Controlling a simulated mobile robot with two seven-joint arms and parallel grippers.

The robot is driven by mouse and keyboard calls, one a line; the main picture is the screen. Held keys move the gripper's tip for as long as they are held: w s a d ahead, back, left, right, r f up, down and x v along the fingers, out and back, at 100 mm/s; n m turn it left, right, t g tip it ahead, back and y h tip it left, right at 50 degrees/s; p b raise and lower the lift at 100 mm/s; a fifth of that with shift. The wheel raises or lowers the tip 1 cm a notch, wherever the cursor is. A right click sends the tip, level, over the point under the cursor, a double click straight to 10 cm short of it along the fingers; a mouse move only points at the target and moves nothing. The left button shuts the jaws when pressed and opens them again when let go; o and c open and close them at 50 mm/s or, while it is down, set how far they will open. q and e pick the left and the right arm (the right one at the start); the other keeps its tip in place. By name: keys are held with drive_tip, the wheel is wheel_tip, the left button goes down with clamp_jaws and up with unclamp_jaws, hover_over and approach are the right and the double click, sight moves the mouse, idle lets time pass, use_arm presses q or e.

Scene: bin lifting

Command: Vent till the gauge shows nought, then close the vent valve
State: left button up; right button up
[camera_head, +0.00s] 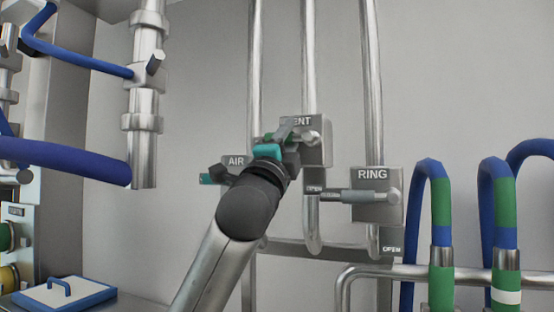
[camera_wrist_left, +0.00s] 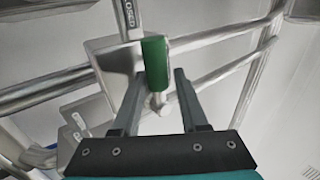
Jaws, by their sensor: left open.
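The vent valve's plate (camera_head: 316,150), marked with a partly covered "VENT" label, is on the pipes at the middle of the head view. My left gripper (camera_head: 289,134) is in front of it and hides part of its handle. In the left wrist view the valve's green handle grip (camera_wrist_left: 154,62) shows between the two open fingers of my left gripper (camera_wrist_left: 159,76). I cannot tell whether either finger touches it. A "CLOSED" label (camera_wrist_left: 130,16) is just beyond the grip. No gauge can be made out. My right gripper is out of view.
The AIR valve (camera_head: 236,161) is left of my arm. The RING valve (camera_head: 374,191) is at the right, its handle pointing left. Blue and green hoses (camera_head: 441,205) stand further right. A blue-edged lidded box (camera_head: 62,296) is at the lower left.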

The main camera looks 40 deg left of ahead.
use_arm(q)
drive_tip(key=b+v, duration=0.5)
drive_tip(key=v, duration=0.9)
drive_tip(key=shift+s, duration=0.2)
